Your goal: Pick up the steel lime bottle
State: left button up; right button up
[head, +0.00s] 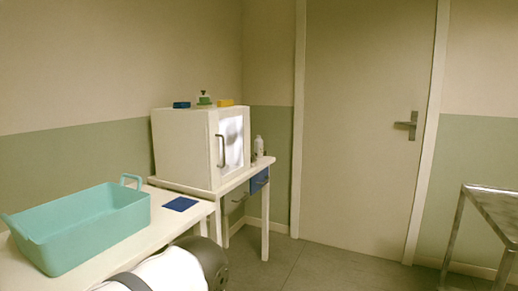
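I cannot make out a bottle that is clearly steel and lime. A small pale grey bottle (258,146) stands upright on the far table, just right of the white cabinet, with something small and dark beside it. On top of the cabinet is a small object with a green base and a dark top (204,98), too small to identify. Part of my arm shows at the bottom edge, but neither gripper is in view.
The white cabinet (185,148) has a handled door, shut. A blue block (181,105) and a yellow block (226,102) lie on it. A teal basket (95,238) and blue mat (181,204) are on the near table. A metal table (498,212) stands right; open floor lies between.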

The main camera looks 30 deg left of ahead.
aim_at(258, 141)
jog(key=i+l+u, duration=0.15)
jog(key=i+u, duration=0.15)
jog(key=i, duration=0.15)
jog(key=i+l+u, duration=0.65)
jog(key=i, duration=0.15)
jog(key=i+l+u, duration=0.6)
jog(key=l, duration=0.4)
jog(key=i+l+u, duration=0.3)
jog(key=l, duration=0.25)
jog(key=i+l+u, duration=0.15)
jog(key=l+u, duration=0.2)
jog(key=l, duration=0.3)
jog(key=l+u, duration=0.3)
jog(key=l, duration=0.35)
jog(key=i, duration=0.05)
